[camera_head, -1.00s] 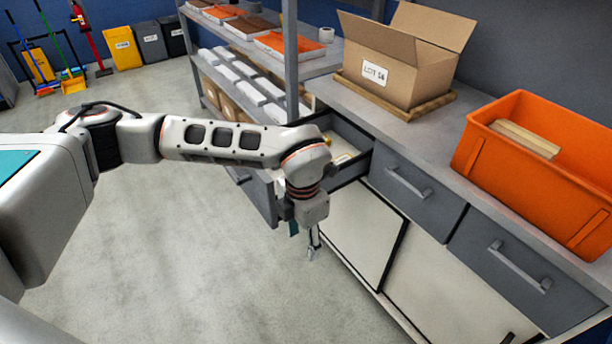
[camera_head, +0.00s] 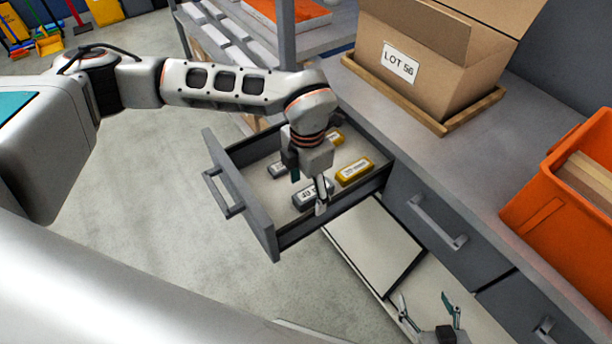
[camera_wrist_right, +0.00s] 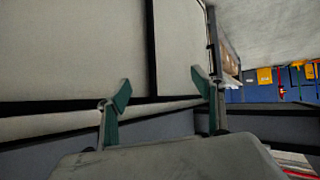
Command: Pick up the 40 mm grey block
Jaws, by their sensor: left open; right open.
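A grey block labelled "40" (camera_head: 303,198) lies in the open drawer (camera_head: 262,222), near its front-right side. My left gripper (camera_head: 321,207) points down over the drawer, right beside this block in the picture, and partly covers it. It is open; I cannot tell whether its fingers touch the block. My right gripper (camera_head: 428,298) is at the bottom of the head view, away from the drawer. It is open and empty; its spread fingers also show in the right wrist view (camera_wrist_right: 160,90).
The drawer also holds another grey block (camera_head: 279,169) and two yellow blocks (camera_head: 354,171) (camera_head: 334,138). On the worktop stand a cardboard box (camera_head: 425,75) on a wooden pallet and an orange bin (camera_head: 545,205). Closed drawers (camera_head: 432,215) lie to the right.

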